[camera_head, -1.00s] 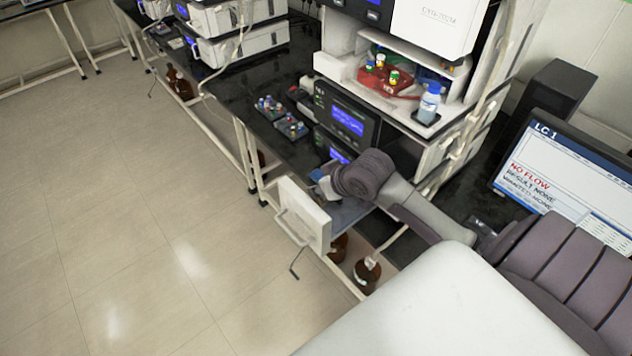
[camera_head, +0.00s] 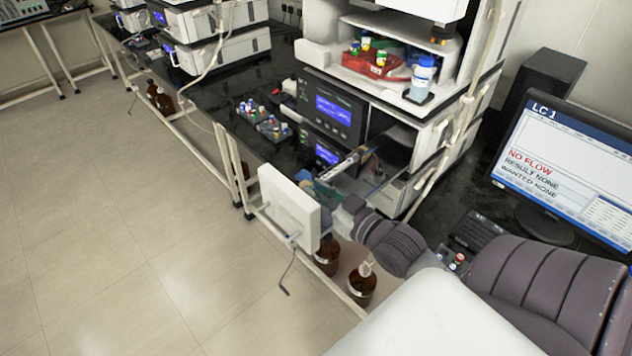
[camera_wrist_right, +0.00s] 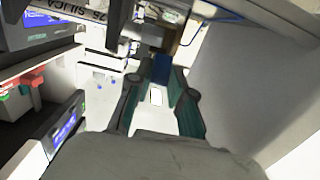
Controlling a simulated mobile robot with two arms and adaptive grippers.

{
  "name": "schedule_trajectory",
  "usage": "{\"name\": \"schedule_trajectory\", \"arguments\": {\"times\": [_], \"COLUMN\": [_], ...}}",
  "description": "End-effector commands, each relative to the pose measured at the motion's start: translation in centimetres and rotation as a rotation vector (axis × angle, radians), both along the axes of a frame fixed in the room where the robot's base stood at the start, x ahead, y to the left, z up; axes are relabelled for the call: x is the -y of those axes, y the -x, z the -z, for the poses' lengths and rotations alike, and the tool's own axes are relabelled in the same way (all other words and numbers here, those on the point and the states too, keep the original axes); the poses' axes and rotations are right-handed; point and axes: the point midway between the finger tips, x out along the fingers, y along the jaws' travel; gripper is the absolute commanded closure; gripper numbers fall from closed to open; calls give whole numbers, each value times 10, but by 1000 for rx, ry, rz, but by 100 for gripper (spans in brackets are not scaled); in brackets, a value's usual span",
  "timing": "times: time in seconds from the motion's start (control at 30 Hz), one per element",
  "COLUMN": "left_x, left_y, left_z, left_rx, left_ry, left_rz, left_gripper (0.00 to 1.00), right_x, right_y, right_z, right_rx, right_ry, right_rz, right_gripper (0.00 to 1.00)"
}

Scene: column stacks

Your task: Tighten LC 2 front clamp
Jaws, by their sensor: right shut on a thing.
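My right gripper (camera_head: 322,190) reaches in from the right, at the open drawer of the near stack. In the right wrist view its teal fingers (camera_wrist_right: 162,82) are shut on a small blue part (camera_wrist_right: 161,68). I cannot tell from the picture whether this is the front clamp. A column (camera_head: 342,166) lies over the drawer, just beyond the gripper; its label reads "25 SILICA" in the right wrist view (camera_wrist_right: 40,20). The drawer's white front (camera_head: 289,207) stands pulled out. No stack label for LC 2 is legible. My left gripper is not in view.
A monitor (camera_head: 575,150) at the right reads "LC 1, NO FLOW". Brown bottles (camera_head: 362,287) stand below the bench. A vial rack (camera_head: 272,128) sits on the bench left of the stack. A white tube runs down the stack's right side. The floor at left is clear.

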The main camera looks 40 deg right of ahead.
Motion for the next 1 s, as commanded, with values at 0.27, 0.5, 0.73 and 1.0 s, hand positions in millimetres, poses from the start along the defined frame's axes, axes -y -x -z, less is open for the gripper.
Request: {"name": "schedule_trajectory", "arguments": {"times": [0.27,0.5,0.73,1.0], "left_x": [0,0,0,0], "left_y": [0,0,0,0], "left_z": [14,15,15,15], "left_rx": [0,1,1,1], "left_ry": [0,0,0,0], "left_rz": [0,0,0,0], "left_gripper": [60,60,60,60], "right_x": [0,0,0,0], "right_y": [2,3,3,2], "right_z": [6,6,6,5], "right_rx": [64,72,71,74], "right_ry": [-8,-9,-9,-8], "right_rz": [1,0,0,0], "right_gripper": [100,100,78,54]}}
